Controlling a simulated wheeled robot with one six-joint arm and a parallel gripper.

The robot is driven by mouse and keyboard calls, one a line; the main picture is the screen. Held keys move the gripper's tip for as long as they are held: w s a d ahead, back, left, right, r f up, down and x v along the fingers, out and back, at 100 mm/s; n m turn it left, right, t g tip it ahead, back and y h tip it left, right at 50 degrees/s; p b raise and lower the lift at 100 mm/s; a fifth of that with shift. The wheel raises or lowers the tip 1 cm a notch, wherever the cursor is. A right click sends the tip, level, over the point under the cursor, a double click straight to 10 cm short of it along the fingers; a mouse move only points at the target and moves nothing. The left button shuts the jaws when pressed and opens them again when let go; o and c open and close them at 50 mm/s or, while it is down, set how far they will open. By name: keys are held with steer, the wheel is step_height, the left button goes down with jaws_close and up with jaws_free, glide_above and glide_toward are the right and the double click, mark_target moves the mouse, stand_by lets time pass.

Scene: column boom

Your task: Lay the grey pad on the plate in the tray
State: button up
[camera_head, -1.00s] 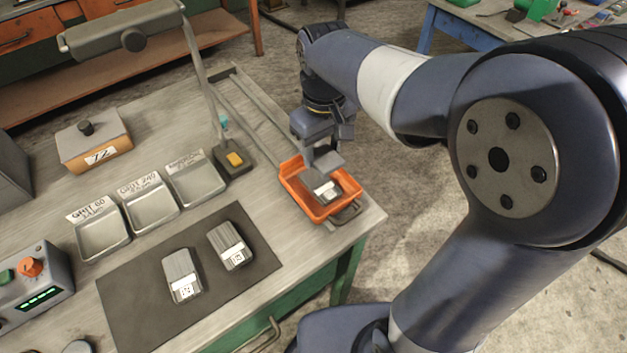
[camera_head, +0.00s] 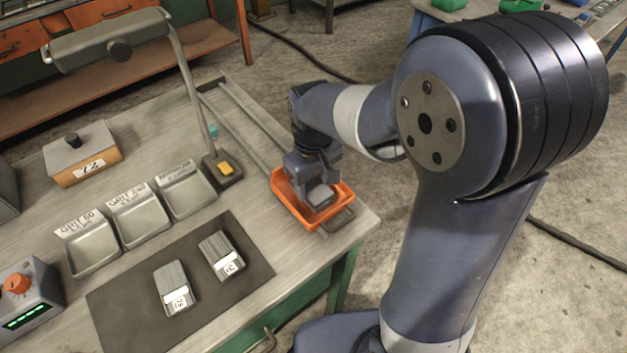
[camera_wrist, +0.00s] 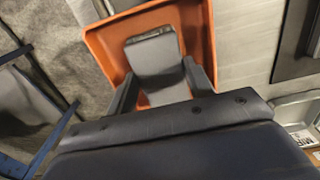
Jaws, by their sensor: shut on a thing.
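The orange tray (camera_head: 291,209) sits at the right end of the bench; its orange wall also fills the upper middle of the wrist view (camera_wrist: 101,48). My gripper (camera_wrist: 158,76) is shut on the grey pad (camera_wrist: 153,54), one finger on each side of it. In the head view the grey pad (camera_head: 320,197) is low in the tray, under my wrist. A thin dark speckled edge shows at the pad's far side in the wrist view, perhaps the plate. The plate is otherwise hidden under the pad. I cannot tell whether pad and plate touch.
Two grey ribbed blocks with white labels (camera_head: 175,287) (camera_head: 221,255) lie on a dark mat (camera_head: 130,320). Several labelled metal bins (camera_head: 139,217) stand behind it. A lamp (camera_head: 190,90) rises left of the tray, its base (camera_head: 222,175) close by.

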mark_target(314, 188)
steer(key=o, duration=1)
steer(key=shift+c, duration=0.2)
step_height(314, 188, up, 12)
steer(key=p, duration=0.1)
steer(key=shift+r, duration=0.15)
